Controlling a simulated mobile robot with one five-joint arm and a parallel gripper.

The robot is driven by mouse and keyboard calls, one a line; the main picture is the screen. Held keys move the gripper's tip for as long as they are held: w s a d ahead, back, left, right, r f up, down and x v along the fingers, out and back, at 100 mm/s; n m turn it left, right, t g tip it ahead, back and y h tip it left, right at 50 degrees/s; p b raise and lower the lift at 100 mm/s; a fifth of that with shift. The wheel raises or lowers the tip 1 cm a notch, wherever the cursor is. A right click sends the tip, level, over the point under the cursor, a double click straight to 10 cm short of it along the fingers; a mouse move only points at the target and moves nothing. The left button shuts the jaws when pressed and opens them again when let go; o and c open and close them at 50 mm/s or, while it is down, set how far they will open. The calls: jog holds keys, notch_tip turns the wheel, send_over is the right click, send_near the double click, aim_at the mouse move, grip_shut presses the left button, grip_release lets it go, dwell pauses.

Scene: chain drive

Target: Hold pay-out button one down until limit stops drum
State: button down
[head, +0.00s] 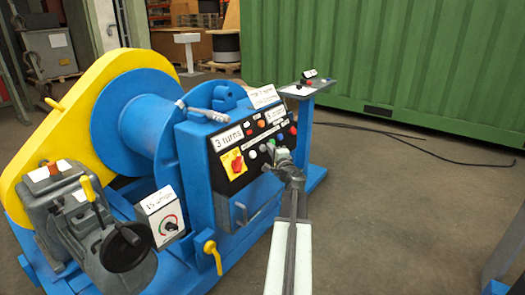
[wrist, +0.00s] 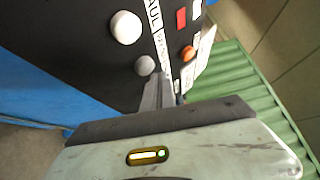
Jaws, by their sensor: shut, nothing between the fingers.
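The blue winch has a black control panel (head: 236,165) with several round buttons, a red-and-yellow switch (head: 233,162) and white labels. My gripper (head: 278,155) is at the panel, its fingers shut and empty. In the wrist view the shut fingertips (wrist: 158,80) are at a grey button (wrist: 145,65); I cannot tell whether they touch it or press it in. A larger white button (wrist: 126,27) is above it. A label beside them reads "HAUL" in part; the label for pay-out one cannot be read. The blue drum (head: 135,115) sits left of the panel, beside a yellow guard.
A grey motor unit with a black wheel (head: 127,247) and a small dial box (head: 162,215) stand at the front left. A small stand (head: 306,88) is behind the panel. A green container (head: 400,60) fills the back.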

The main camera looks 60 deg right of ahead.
jog(key=shift+w+f, duration=0.15)
jog(key=shift+w, duration=0.15)
jog(key=shift+w+f+b, duration=0.25)
jog(key=shift+w+b, duration=0.1)
jog(key=shift+w, duration=0.1)
dwell(0.6)
dwell(3.2)
dwell(2.1)
jog(key=shift+s+r+p, duration=0.45)
jog(key=shift+s, duration=0.4)
jog(key=shift+s+r+p, duration=0.35)
jog(key=shift+s, duration=0.4)
jog(key=shift+s+r+p, duration=0.4)
jog(key=shift+s, duration=0.35)
jog(key=shift+s+r+p, duration=0.35)
jog(key=shift+s, duration=0.4)
